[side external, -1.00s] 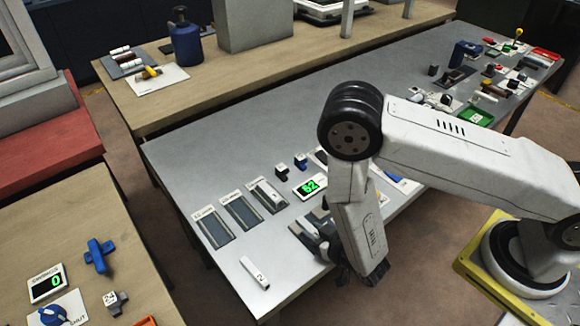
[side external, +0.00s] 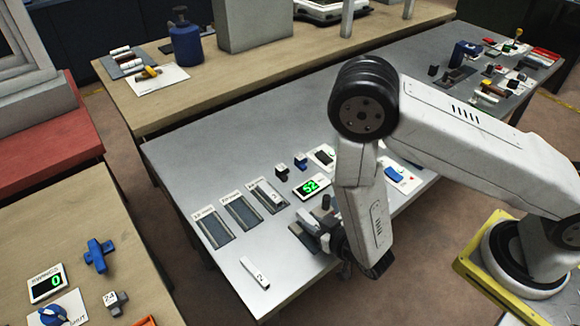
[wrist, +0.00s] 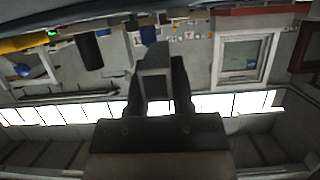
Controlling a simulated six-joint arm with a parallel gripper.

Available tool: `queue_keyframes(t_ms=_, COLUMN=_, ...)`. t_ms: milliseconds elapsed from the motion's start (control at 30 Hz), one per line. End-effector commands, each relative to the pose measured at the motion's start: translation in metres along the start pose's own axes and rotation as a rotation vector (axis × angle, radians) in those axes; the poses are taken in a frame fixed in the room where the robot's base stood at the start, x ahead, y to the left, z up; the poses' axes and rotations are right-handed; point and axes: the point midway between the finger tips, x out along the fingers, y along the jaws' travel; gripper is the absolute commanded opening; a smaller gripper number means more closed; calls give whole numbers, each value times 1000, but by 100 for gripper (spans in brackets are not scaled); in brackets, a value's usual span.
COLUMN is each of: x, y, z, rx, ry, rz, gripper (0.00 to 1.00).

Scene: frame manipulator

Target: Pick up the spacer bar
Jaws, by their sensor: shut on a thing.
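My gripper (wrist: 155,85) is shut on a grey, bar-like piece (wrist: 155,60), held between the two dark fingers in the wrist view. I see no label on it and cannot tell for sure that it is a spacer bar. In the side view my gripper (side external: 328,232) is beside a grey fixture (side external: 303,234) near the table's front edge; the arm partly hides it, and the held piece is not clear there. A white bar marked 2 (side external: 255,273) lies loose on the table. Another pale bar (side external: 269,194) sits in the third slot of the row.
Two slots (side external: 214,227) (side external: 241,213) at the left of the row look empty. The back-left of the grey table (side external: 200,160) is clear.

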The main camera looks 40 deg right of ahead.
Motion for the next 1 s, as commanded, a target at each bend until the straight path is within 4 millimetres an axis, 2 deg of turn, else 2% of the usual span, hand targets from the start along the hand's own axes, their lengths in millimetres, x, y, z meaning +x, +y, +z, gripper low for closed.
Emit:
queue_keyframes(t_ms=300, x=-14, y=0, z=-36, rx=2, ry=3, rz=0, gripper=0)
queue_keyframes(t_ms=500, x=-21, y=0, z=-52, rx=2, ry=2, rz=0, gripper=0)
queue_keyframes(t_ms=733, x=-26, y=0, z=-62, rx=1, ry=1, rz=0, gripper=0)
queue_keyframes(t_ms=1000, x=-26, y=0, z=-63, rx=0, ry=0, rz=0, gripper=0)
